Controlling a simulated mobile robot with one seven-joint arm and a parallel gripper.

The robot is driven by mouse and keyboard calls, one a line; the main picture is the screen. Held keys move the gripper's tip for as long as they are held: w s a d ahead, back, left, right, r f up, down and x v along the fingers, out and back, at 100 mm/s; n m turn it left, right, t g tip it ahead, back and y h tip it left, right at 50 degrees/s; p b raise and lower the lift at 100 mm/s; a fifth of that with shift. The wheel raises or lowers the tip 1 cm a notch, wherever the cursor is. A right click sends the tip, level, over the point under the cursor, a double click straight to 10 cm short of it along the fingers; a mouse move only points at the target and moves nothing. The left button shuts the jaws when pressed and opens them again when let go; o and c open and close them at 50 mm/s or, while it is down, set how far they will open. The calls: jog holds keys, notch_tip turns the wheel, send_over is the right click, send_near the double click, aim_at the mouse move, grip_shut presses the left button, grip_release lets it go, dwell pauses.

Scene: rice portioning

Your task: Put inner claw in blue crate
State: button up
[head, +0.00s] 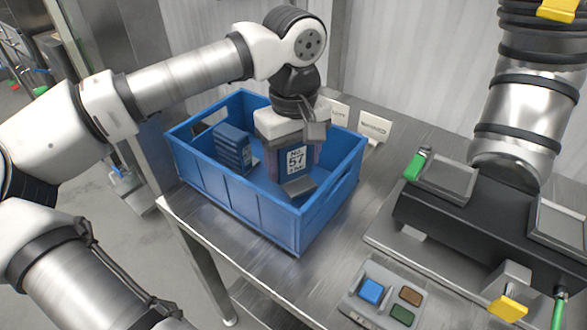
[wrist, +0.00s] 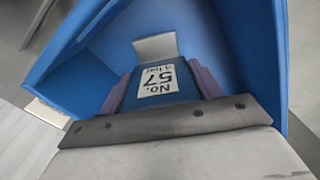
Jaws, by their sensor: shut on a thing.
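The blue crate (head: 238,205) stands on the steel table in the head view; its walls also show in the wrist view (wrist: 250,45). My gripper (head: 296,162) points down inside the crate, toward its right side. It is shut on the inner claw (head: 297,172), a blue block with a white "No. 57" label and a grey metal plate at its lower end. In the wrist view, the purple fingers of my gripper (wrist: 162,86) flank the inner claw (wrist: 178,96). I cannot tell whether the claw touches the crate floor.
A similar blue ribbed piece (head: 232,147) stands in the left part of the crate. White sign cards (head: 375,128) stand behind the crate. A black machine (head: 450,225) with a green-handled clamp is at right, and a panel with coloured buttons (head: 386,302) is in front.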

aim_at(294, 172)
jog(key=shift+f, duration=1.45)
jog(key=shift+f, duration=0.1)
jog(key=shift+f, duration=0.15)
jog(key=o, duration=1.4)
